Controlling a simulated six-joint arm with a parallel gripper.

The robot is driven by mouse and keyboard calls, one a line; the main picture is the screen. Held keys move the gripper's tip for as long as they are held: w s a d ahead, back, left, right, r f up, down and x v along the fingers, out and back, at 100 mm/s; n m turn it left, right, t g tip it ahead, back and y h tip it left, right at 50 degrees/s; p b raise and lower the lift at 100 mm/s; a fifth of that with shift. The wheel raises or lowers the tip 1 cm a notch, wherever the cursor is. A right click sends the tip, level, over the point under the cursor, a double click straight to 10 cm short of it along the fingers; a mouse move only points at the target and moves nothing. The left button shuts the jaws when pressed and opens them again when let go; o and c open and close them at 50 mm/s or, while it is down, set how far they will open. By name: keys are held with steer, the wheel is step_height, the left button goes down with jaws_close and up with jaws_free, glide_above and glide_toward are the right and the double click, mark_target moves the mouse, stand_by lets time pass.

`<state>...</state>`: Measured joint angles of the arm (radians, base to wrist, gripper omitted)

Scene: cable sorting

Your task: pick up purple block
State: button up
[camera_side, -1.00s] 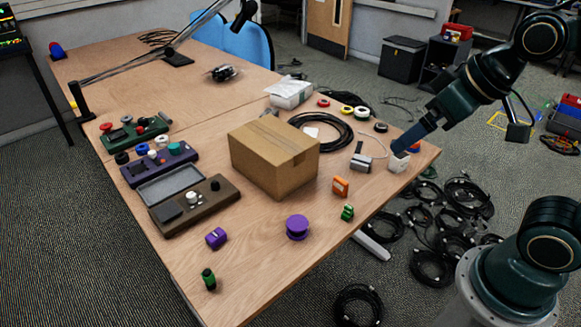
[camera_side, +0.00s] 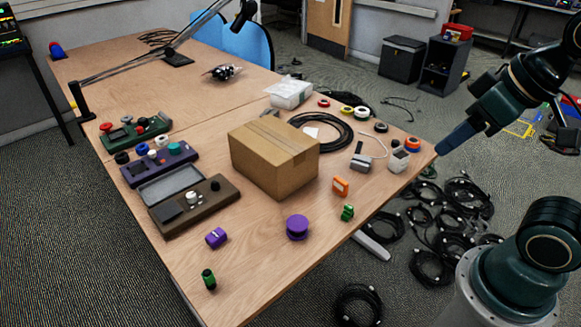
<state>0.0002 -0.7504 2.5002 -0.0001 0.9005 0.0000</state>
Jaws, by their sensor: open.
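A small purple block (camera_side: 216,238) lies on the wooden table near its front left, left of a round purple spool (camera_side: 297,227). My gripper (camera_side: 441,150) is at the table's right edge, far from the purple block. It is open, with nothing seen in it; its fingers are small and blue in this view. The purple block is in full view.
An orange block (camera_side: 340,186), a green block (camera_side: 347,212) and a green cylinder (camera_side: 208,279) stand near the front edge. A white block (camera_side: 399,160) is near my gripper. Device trays line the left.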

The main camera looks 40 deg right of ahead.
steer(key=w+a+r+n+g+y, duration=0.1)
steer(key=w+a+r+n, duration=0.1)
steer(key=w, duration=0.4)
steer(key=w+a+r+n, duration=0.1)
steer(key=w+a+n, duration=0.15)
steer(key=w, duration=0.35)
steer(key=n+g+y, duration=0.4)
steer(key=n+g, duration=0.1)
steer(key=n, duration=1)
glide_above(217, 233)
steer(key=d, duration=0.2)
steer(key=shift+w+f, duration=0.15)
steer(key=shift+f, duration=17.85)
steer(key=shift+h, duration=0.3)
